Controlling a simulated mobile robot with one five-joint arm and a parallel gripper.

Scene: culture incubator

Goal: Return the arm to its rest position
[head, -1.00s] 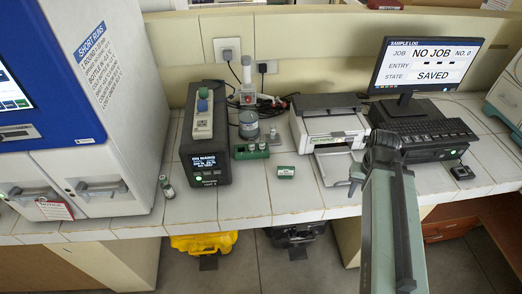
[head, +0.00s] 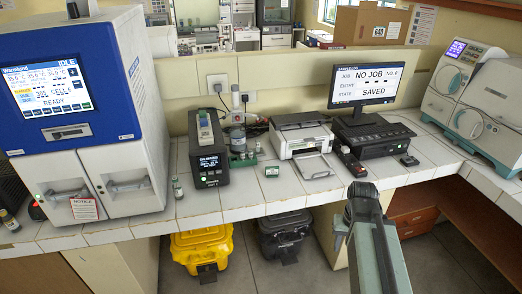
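My arm rises from the bottom right of the head view, in front of the bench edge and below the keyboard.
The white tiled bench (head: 240,203) holds a blue and white incubator (head: 75,110), a small bottle (head: 177,188), a black device (head: 208,150), a printer (head: 300,138) and a monitor (head: 365,88). Yellow (head: 201,248) and black (head: 285,235) cases stand underneath. Floor in front is clear.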

